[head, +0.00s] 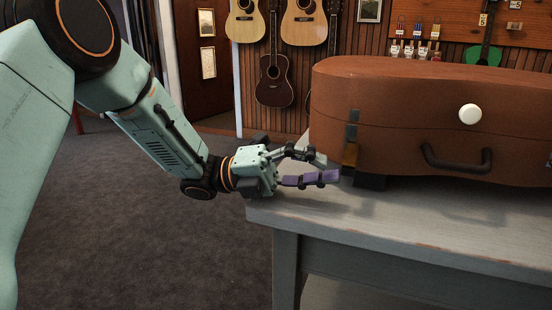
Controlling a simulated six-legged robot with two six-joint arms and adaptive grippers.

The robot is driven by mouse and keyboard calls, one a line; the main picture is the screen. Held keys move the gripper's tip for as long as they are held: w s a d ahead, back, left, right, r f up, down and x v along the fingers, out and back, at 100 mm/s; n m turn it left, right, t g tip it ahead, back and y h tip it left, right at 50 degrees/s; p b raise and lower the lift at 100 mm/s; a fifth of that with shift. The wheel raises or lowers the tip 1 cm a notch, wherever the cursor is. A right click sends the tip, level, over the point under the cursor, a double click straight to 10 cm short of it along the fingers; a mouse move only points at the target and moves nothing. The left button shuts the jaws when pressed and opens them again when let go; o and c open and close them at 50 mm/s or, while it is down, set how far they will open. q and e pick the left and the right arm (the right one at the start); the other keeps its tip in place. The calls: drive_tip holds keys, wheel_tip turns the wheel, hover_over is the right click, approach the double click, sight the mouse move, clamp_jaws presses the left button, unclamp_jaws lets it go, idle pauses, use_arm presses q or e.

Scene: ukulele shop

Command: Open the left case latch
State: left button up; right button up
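A brown case (420,115) lies on the grey table (420,215), its front with a dark handle (455,160) towards me. The left case latch (350,142) is at the case's left front, with a grey-green upper part and a brass-coloured lower part. I cannot tell whether it is fastened. My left gripper (328,168) is just left of the latch's lower part, low over the table corner. Its fingers, one with a purple pad, are apart with nothing seen between them. I cannot tell whether a fingertip touches the case. My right gripper is out of view.
A white round knob (469,114) is on the case front. A dark block (370,181) sits under the case's left end. Guitars (275,80) hang on the wood-panelled back wall. Carpeted floor (120,220) lies open left of the table.

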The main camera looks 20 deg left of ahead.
use_arm(q)
drive_tip(key=v, duration=0.2)
drive_tip(key=r+v, duration=0.1)
drive_tip(key=v, duration=0.2)
drive_tip(key=r+v, duration=0.1)
drive_tip(key=v, duration=0.2)
drive_tip(key=shift+a, duration=0.45)
